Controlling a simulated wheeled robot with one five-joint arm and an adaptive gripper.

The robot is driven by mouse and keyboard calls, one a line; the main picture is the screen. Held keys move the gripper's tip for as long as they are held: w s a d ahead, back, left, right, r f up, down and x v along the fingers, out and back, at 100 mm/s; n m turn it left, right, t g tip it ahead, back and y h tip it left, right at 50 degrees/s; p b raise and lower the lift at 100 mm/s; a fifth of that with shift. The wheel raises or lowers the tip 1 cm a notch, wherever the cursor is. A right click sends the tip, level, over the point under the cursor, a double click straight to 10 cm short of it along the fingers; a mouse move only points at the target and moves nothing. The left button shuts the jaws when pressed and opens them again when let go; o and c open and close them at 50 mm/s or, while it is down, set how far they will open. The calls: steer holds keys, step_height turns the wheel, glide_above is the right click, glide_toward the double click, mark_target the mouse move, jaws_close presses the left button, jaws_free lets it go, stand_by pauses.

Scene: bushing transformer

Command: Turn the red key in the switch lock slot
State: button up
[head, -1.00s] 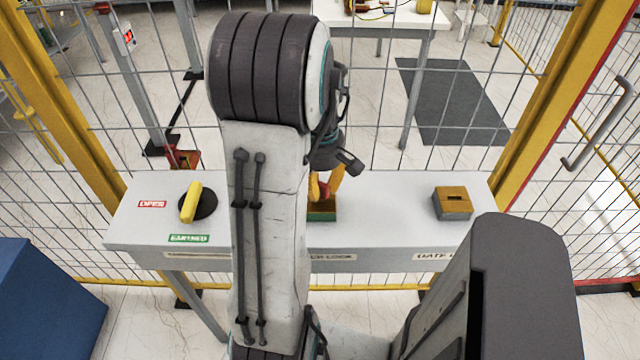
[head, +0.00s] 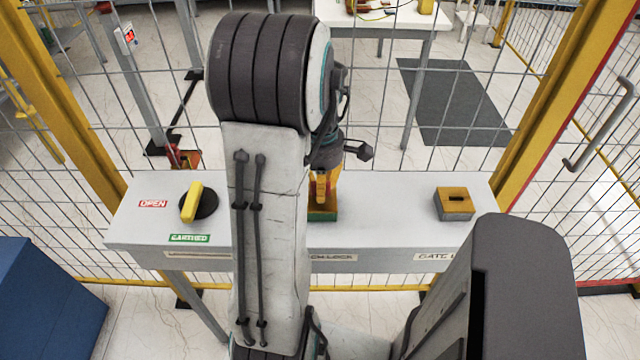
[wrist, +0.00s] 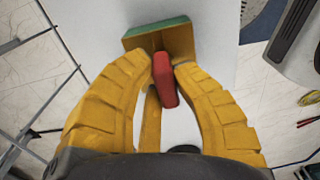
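The red key (wrist: 165,82) is in the wrist view, standing at the yellow and green switch lock block (wrist: 180,40). The key's far end meets the block; its seat in the slot is hidden. My gripper's yellow fingertips (wrist: 164,67) lie on both sides of the key and appear to touch it, so the gripper looks shut on it. In the head view, my gripper (head: 323,190) is over the switch lock block (head: 323,216), which my arm partly covers. The key is mostly hidden there by the fingers.
A yellow-handled rotary switch (head: 192,203) is on the left of the grey panel (head: 385,235), near OPEN and EARTHED labels. A second slotted block (head: 454,203) sits at the right, above a gate label. Wire fencing (head: 560,130) stands behind the panel.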

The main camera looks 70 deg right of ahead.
steer(key=o, duration=0.5)
steer(key=shift+c, duration=0.2)
step_height(320, 180, up, 12)
stand_by(0.4)
